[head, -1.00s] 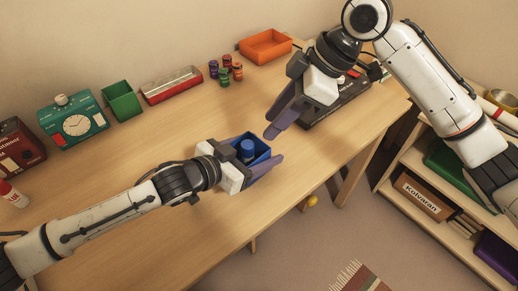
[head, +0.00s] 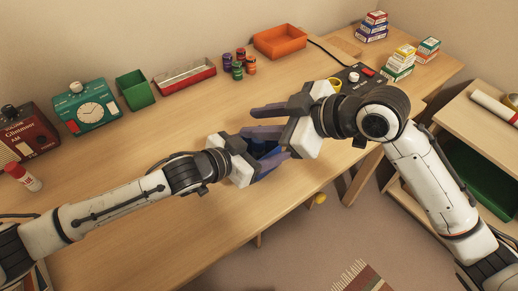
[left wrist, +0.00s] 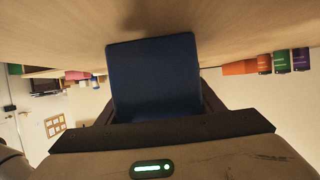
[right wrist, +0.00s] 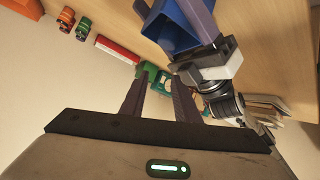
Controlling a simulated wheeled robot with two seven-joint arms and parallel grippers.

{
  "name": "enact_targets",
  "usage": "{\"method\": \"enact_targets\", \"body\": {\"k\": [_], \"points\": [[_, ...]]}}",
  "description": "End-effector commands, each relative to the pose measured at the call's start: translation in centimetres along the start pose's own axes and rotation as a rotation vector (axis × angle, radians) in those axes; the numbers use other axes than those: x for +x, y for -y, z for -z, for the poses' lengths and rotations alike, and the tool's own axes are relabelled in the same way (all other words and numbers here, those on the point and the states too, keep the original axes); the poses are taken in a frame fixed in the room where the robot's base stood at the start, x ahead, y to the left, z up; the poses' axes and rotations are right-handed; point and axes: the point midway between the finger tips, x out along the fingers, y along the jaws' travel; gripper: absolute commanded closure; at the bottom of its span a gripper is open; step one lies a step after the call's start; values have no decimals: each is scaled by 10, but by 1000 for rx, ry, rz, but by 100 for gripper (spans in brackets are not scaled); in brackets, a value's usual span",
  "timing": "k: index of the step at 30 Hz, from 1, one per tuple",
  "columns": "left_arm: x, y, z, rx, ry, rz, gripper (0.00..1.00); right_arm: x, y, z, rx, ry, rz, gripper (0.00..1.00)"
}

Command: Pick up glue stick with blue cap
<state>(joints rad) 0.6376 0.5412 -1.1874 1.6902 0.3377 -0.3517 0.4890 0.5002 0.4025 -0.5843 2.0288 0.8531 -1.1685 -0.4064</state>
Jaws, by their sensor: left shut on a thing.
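My left gripper (head: 268,156) is shut on a small open blue box (head: 262,149), held above the desk. The box's dark blue side fills the middle of the left wrist view (left wrist: 155,78). My right gripper (head: 248,122) is open and empty, its two fingers apart, close beside the box. In the right wrist view the open blue box (right wrist: 176,38) is beyond and to the right of the right fingers (right wrist: 158,85). The blue-capped glue stick cannot be made out now; the grippers and the box walls hide most of the box's inside.
The desk's (head: 150,150) middle is clear.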

Motion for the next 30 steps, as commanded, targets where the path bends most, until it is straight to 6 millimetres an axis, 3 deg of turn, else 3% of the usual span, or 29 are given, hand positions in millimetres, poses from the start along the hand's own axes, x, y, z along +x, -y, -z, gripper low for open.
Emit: {"method": "enact_targets", "body": {"k": [5,15,21,26,30], "points": [[0,0,-1,0,2,0,63,-14,13,-10,99,-125,-140,71],[0,0,-1,0,2,0,63,-55,46,-62,341,-202,-309,71],[0,0,-1,0,2,0,63,-74,58,-74,407,-227,-359,71],[0,0,-1,0,2,0,63,-75,59,-76,425,-236,-373,71],[0,0,-1,0,1,0,63,-55,49,-72,426,-237,-374,71]]}}
